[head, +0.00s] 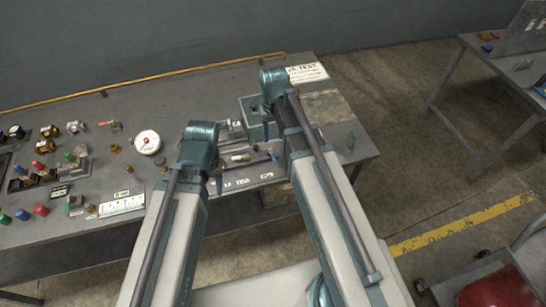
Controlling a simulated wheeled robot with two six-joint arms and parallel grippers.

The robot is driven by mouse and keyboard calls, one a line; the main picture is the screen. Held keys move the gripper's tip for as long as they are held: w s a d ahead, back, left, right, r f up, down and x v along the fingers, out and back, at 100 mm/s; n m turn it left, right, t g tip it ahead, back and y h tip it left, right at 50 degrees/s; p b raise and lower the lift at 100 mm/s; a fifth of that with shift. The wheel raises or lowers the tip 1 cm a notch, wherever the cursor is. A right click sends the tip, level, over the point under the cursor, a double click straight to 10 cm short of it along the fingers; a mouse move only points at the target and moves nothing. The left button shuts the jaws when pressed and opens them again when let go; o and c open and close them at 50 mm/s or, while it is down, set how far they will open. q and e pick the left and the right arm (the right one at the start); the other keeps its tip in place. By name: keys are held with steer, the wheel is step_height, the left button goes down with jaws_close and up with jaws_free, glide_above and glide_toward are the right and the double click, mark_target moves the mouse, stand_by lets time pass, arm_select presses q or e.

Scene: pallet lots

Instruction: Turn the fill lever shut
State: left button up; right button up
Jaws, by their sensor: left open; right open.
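A test rig with small fittings stands on the workbench between my arms. A small pale-handled lever with an orange end (240,157) lies there; I cannot tell for sure that it is the fill lever or how far it is turned. My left gripper (217,184) shows only as a small dark part beside my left arm, low by the bench's front. My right gripper (275,156) is mostly hidden by my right arm, close to the right of that lever. Neither gripper visibly holds anything. Contact with the lever cannot be made out.
A white round gauge (147,142) and several coloured caps and brass fittings lie on the workbench (195,91) at the left. Another table (500,68) stands far right; floor between is clear.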

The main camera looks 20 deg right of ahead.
mark_target(273, 158)
step_height(273, 158, down, 11)
steer(key=b, duration=1)
jaws_close()
